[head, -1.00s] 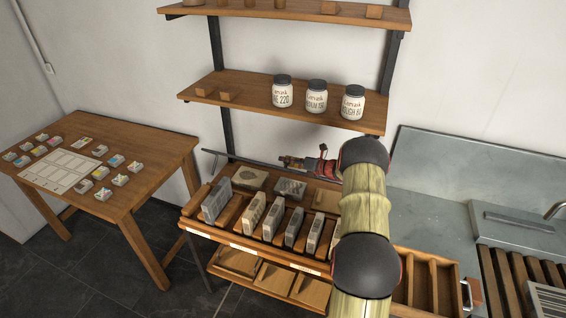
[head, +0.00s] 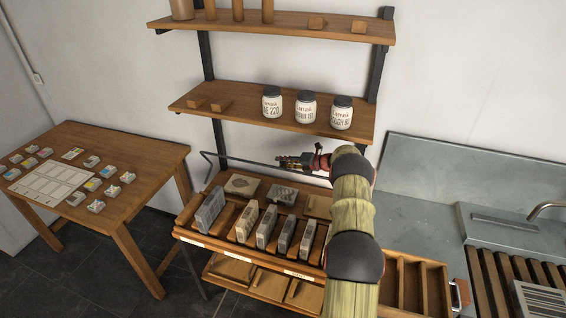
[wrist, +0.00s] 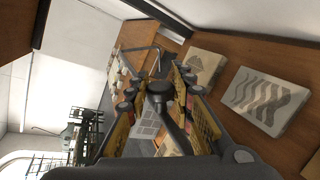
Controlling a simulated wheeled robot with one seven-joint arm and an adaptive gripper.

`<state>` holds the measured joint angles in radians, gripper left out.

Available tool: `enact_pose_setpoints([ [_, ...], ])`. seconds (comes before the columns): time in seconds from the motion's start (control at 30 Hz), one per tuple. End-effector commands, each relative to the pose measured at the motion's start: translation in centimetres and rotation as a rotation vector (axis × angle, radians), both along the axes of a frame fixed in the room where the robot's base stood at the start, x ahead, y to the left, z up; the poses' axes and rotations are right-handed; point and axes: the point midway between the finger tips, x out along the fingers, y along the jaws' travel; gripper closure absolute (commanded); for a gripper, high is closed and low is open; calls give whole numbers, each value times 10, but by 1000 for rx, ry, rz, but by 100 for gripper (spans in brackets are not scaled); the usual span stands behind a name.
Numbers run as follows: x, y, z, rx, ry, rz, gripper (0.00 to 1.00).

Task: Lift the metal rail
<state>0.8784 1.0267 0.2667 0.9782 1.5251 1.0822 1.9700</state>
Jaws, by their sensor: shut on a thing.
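The metal rail (head: 245,161) is a thin dark bar with a bent left end. In the head view it runs leftward from my gripper (head: 290,162), above the back of the wooden rack. My gripper is shut on the rail near its right end. In the wrist view the rail (wrist: 157,62) stretches away from between the fingers of my gripper (wrist: 158,85). My arm hides whatever of the rail lies further right, and I cannot tell its exact gap from the rack.
The wooden rack (head: 186,237) holds several upright stone slabs and two flat patterned stones. A shelf (head: 235,107) with three jars (head: 306,107) hangs just above. A side table (head: 150,160) stands left; a metal sink (head: 430,230) is right.

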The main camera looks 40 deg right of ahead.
Motion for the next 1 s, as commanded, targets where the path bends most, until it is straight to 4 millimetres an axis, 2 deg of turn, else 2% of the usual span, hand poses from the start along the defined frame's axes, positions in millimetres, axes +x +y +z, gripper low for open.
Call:
enact_pose_setpoints([
  [0.2,-1,1,-2,2,3,0,100],
  [0.23,-1,1,-2,2,3,0,75],
  [0.5,0,1,-1,1,1,0,60],
  [0.83,-2,0,0,0,1,0,60],
  [1.0,-19,-7,6,0,1,-2,60],
])
